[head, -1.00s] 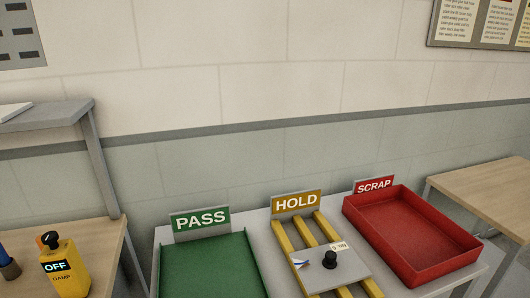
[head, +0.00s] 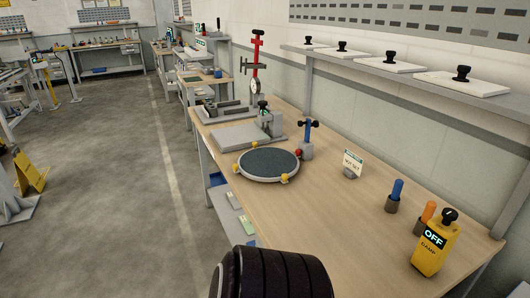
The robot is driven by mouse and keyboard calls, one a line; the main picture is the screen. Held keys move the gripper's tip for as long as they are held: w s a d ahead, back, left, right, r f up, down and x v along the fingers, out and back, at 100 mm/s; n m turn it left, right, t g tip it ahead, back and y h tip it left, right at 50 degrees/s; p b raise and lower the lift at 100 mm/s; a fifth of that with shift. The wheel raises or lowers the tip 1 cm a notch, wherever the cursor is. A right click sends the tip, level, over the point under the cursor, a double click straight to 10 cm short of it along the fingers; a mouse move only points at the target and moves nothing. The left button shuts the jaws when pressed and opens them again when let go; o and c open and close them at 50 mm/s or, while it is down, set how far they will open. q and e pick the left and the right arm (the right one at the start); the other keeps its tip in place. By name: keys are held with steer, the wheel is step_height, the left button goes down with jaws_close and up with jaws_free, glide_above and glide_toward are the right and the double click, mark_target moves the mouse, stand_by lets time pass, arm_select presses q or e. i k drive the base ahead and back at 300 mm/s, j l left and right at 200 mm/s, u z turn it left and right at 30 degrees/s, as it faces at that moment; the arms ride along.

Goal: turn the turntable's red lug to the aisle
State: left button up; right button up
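The turntable (head: 268,164) is a dark round disc with a light rim on the wooden bench, near its aisle-side edge. Its red lug (head: 299,154) is at the rim on the right, away from the aisle and close to a grey post with a blue upright and black cross handle (head: 307,138). Yellow lugs (head: 284,178) stand at other places on the rim, one on the aisle side (head: 237,168). Neither gripper shows. A black ribbed cylindrical part, likely of my own arm, fills the bottom centre.
The bench (head: 330,210) also carries a yellow OFF box (head: 434,244), blue (head: 396,190) and orange handles in holders, a small sign (head: 353,163) and grey fixtures (head: 220,138) beyond the turntable. The aisle floor (head: 120,190) on the left is mostly clear.

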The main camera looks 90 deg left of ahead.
mark_target(266, 164)
steer(key=k+j+u, duration=0.1)
steer(key=u, duration=2.6)
